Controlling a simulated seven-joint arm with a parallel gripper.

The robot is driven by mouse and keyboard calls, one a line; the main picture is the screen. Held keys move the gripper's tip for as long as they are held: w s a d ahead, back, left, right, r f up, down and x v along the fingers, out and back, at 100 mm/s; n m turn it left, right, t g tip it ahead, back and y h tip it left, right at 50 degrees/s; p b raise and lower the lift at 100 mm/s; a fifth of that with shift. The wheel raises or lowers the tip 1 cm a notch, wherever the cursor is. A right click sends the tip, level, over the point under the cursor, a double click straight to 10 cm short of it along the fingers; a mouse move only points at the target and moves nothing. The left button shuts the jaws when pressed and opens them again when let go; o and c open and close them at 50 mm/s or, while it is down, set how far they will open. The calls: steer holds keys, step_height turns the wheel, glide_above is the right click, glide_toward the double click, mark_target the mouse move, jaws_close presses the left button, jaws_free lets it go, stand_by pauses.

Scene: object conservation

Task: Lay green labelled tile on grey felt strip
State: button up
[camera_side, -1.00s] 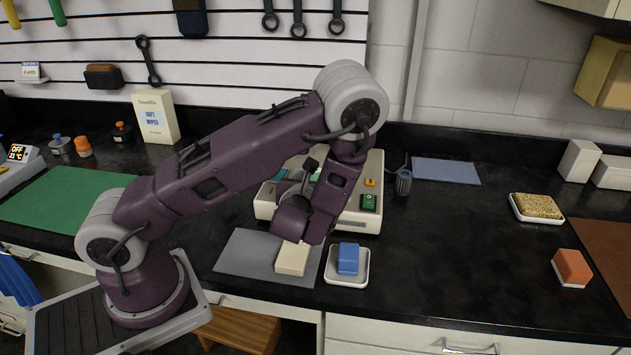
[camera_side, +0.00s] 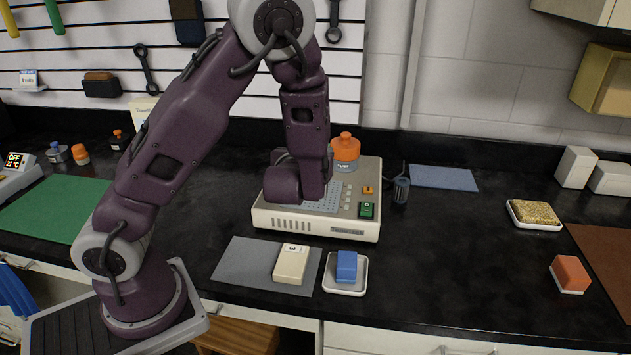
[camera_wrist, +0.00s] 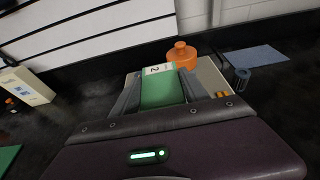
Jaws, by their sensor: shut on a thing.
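The green tile (camera_wrist: 162,92), with a white label reading 2, sits between the two fingers of my gripper (camera_wrist: 160,82) in the wrist view. My gripper is shut on it. In the side view my wrist is over the beige machine, and the fingertips and green tile are hidden behind my arm. The grey felt strip (camera_side: 245,262) lies flat on the black bench, in front of the machine. A cream tile (camera_side: 291,265) with a label that looks like 3 lies on its right part. The left and middle of the strip are bare.
The beige machine (camera_side: 345,229) stands behind the strip, with an orange bottle (camera_side: 345,150) at its back. A white dish (camera_side: 345,285) with a blue block (camera_side: 346,266) is right of the strip. A dark cup (camera_side: 401,190) stands right of the machine. The bench's right middle is clear.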

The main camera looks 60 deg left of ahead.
steer(key=s+d+f+m+t+h, duration=0.1)
steer(key=d+f+m+t+h, duration=0.3)
steer(key=d, duration=0.8)
steer(key=w+n+g+y, duration=0.1)
steer(key=w, duration=0.1)
steer(key=w+r+n+g+y, duration=0.1)
steer(key=w+n+g+y, duration=0.1)
steer(key=w, duration=0.1)
steer(key=w+a+r+n+g+y, duration=0.1)
steer(key=w, duration=0.2)
steer(key=shift+w+n+g+y, duration=0.1)
steer(key=shift+n+g+y, duration=0.2)
steer(key=shift+n+g, duration=0.1)
steer(key=w+d+r, duration=0.1)
steer(key=w+d, duration=0.4)
steer(key=w, duration=0.4)
glide_above(409, 231)
step_height(409, 231, down, 4)
steer(key=shift+m+t, duration=0.4)
step_height(409, 231, down, 11)
steer(key=shift+r, duration=0.1)
